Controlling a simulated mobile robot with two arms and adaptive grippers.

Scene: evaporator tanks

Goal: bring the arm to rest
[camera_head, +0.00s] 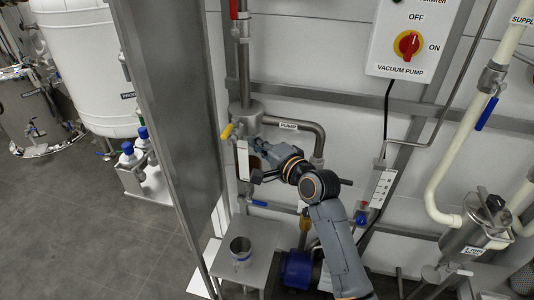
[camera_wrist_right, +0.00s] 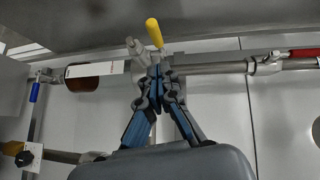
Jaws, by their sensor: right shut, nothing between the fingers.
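My right arm reaches up from the lower right in the head view. Its right gripper (camera_head: 256,165) is beside the vertical pipe, below a yellow-handled valve (camera_head: 227,131). In the wrist view the right gripper (camera_wrist_right: 158,68) has its fingers shut with nothing between them. Its tips point at the pipe, close to the yellow handle (camera_wrist_right: 154,32); I cannot tell whether they touch the valve. My left gripper is in neither view.
A metal cup (camera_head: 241,250) stands on a small shelf (camera_head: 258,268) below the gripper. A steel post (camera_head: 170,130) rises on the left. The pump pipe (camera_head: 300,127), the vacuum pump switch box (camera_head: 408,45) and a blue-handled valve (camera_head: 487,113) are on the right.

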